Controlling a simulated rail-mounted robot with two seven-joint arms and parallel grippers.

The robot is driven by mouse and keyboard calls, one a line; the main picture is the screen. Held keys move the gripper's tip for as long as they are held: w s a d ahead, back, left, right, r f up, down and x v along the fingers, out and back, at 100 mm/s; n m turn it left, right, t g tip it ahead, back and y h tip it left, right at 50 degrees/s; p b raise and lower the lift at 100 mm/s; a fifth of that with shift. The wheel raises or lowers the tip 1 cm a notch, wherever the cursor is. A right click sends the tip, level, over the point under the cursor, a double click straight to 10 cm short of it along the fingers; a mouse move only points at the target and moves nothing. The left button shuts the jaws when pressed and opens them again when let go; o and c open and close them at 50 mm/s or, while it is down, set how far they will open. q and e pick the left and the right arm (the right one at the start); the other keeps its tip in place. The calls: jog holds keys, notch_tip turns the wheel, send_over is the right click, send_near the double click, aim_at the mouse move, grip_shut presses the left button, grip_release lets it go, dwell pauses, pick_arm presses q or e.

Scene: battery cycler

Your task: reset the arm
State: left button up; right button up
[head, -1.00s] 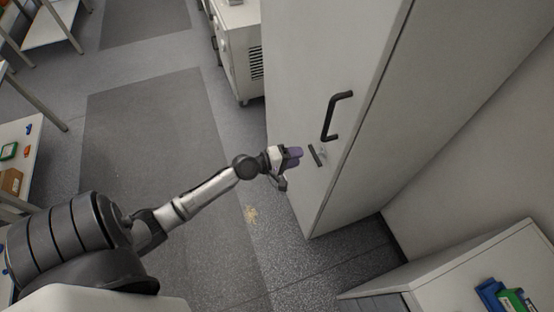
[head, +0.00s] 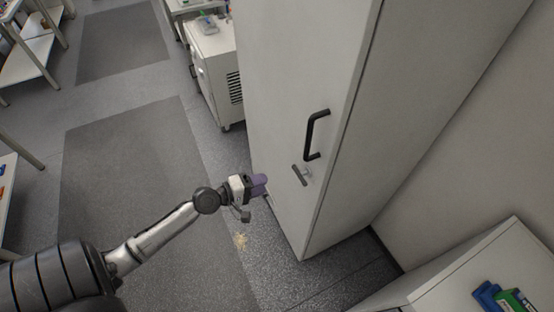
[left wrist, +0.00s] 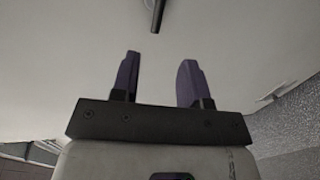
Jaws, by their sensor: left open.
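My left gripper (head: 260,185) is in front of the lower left part of a tall pale cabinet (head: 290,80) in the head view. Its purple fingers point at the cabinet door. In the left wrist view the two fingers (left wrist: 160,80) stand apart with nothing between them. A small dark lever (head: 299,175) on the door is to the right of the fingers, and a black bar handle (head: 316,134) is above it. A dark piece of door hardware (left wrist: 155,14) shows beyond the fingertips in the wrist view. My right gripper is not in view.
A white wheeled cart (head: 216,75) stands left of the cabinet. A pale low cabinet (head: 455,285) with blue and green boxes (head: 508,298) is at the lower right. The grey floor (head: 130,160) to the left is open, with a small yellowish patch (head: 240,240).

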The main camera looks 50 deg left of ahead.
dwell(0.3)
pick_arm(q)
jog(key=s+d+f+m+g+y, duration=0.1)
jog(key=s+d+f+m+g, duration=0.2)
jog(key=s+m+g, duration=0.35)
jog(key=s+d+f+m+g+y, duration=0.2)
jog(key=s+f+m+g, duration=0.15)
jog(key=m, duration=0.65)
jog(key=s+d+r+g, duration=0.1)
jog(key=s+d+r, duration=0.1)
jog(key=s+d, duration=0.8)
notch_tip(320, 180, up, 20)
jog(key=d+p, duration=0.1)
jog(key=p, duration=1.9)
jog(key=shift+w+y, duration=0.35)
jog(key=shift+y, duration=0.05)
jog(key=shift+d+f+m, duration=0.1)
jog(key=shift+m, duration=0.15)
